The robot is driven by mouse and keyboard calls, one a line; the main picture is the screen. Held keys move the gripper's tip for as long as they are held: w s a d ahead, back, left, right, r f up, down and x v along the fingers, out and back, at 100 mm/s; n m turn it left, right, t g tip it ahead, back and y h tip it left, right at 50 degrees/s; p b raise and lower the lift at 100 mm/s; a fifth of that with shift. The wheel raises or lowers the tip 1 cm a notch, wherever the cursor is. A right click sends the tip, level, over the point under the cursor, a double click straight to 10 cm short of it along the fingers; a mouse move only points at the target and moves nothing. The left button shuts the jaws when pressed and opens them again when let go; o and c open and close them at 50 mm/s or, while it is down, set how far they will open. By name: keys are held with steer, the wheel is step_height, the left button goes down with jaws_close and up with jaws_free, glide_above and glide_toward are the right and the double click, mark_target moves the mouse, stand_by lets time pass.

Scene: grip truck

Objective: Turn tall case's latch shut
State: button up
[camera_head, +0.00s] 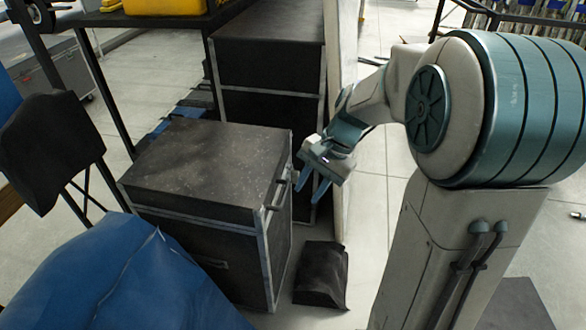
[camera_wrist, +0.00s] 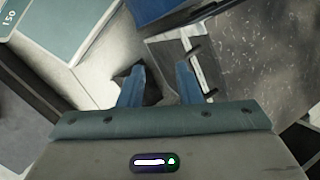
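A black case with grey metal edges (camera_head: 205,170) stands on the floor at the centre left. Small bar-like fittings (camera_head: 272,205) sit along its right side near the top edge; they also show in the wrist view (camera_wrist: 192,53). I cannot tell which is the latch or how it is turned. A taller black case (camera_head: 268,70) stands behind; no latch is discernible on it. My gripper (camera_head: 312,190) is open and empty, fingers pointing down, just right of the front case. In the wrist view, my gripper's fingers (camera_wrist: 158,88) are apart, left of the case's fittings.
A black bag-like object (camera_head: 321,275) lies on the floor right of the front case. A blue cover (camera_head: 125,275) fills the lower left. A dark draped object (camera_head: 52,150) stands at left. Pale floor at right is partly clear.

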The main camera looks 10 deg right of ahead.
steer(key=w+d+f+m+y+b, duration=0.1)
steer(key=w+f+m+y+b, duration=0.25)
steer(key=w+f+b, duration=0.35)
steer(key=m+t+y+b, duration=0.7)
steer(key=m+y+b, duration=0.1)
steer(key=m+b, duration=0.2)
glide_toward(295, 171)
steer(key=s+d+f, duration=0.2)
steer(key=d+f, duration=0.1)
steer(key=d, duration=0.2)
steer(key=b+x, duration=0.3)
steer(key=x, duration=1)
steer(key=shift+w+a+r+t+b, duration=0.25)
steer(key=shift+r+t+b, duration=0.05)
steer(key=shift+r+b, duration=0.1)
steer(key=shift+m, duration=0.25)
jaws_close()
